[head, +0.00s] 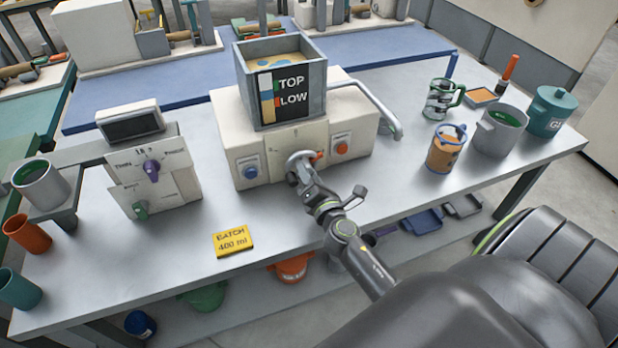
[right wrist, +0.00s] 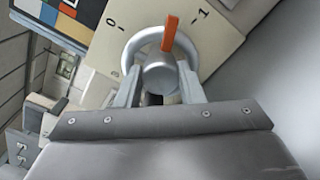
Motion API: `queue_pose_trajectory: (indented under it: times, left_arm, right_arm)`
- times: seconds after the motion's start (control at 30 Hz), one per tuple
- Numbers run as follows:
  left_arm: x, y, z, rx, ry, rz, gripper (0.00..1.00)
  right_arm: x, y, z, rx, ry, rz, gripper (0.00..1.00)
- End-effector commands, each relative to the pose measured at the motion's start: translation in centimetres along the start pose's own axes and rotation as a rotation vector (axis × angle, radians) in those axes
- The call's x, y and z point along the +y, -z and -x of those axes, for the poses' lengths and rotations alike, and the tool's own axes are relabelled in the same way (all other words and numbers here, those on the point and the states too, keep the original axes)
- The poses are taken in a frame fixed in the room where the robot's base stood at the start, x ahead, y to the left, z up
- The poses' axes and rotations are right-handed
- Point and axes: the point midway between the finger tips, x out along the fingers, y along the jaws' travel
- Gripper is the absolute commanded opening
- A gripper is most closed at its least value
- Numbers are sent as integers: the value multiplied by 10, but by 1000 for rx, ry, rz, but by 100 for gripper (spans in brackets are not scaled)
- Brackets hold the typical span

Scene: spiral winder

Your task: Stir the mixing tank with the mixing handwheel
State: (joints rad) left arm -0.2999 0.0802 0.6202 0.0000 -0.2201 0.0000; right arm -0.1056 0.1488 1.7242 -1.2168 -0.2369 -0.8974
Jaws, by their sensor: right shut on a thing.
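The mixing tank (head: 254,99) is a grey open box on the cream machine, with a TOP/LOW panel on its front. Tan liquid with blue patches (head: 283,65) shows inside it. The mixing handwheel (head: 299,157) is a small grey wheel on the machine's front, below the tank. In the right wrist view the handwheel (right wrist: 184,45) has a round hub and an orange marker pointing up between dial marks. My right gripper (head: 304,176) is shut on the handwheel; its fingers (right wrist: 160,86) stand on both sides of the hub. My left gripper is not in view.
A blue knob (head: 250,172) and an orange knob (head: 342,148) flank the handwheel. A curved pipe (head: 372,98) leaves the machine's right side. A control box (head: 155,185) stands left; a yellow batch card (head: 233,240) lies in front. Jugs and pots (head: 500,130) stand right.

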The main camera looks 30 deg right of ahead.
Motion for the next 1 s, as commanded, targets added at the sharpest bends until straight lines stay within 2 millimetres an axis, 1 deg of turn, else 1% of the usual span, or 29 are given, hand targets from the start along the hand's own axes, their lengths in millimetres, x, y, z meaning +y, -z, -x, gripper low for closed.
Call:
queue_pose_trajectory:
  times: [0.03, 0.2, 0.5, 0.73, 1.0]
  left_arm:
    - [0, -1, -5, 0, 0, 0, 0]
    - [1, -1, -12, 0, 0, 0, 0]
    - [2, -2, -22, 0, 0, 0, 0]
    - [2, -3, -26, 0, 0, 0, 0]
    - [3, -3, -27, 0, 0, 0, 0]
  right_arm:
    - [-3, 2, 0, 1, 0, -43, 12]
    - [-3, 2, 0, 0, 1, -198, 12]
    - [-4, 2, 0, 0, 1, -414, 12]
    - [-4, 2, 0, 0, 2, -508, 12]
    - [-4, 1, 0, -1, 3, -548, 12]
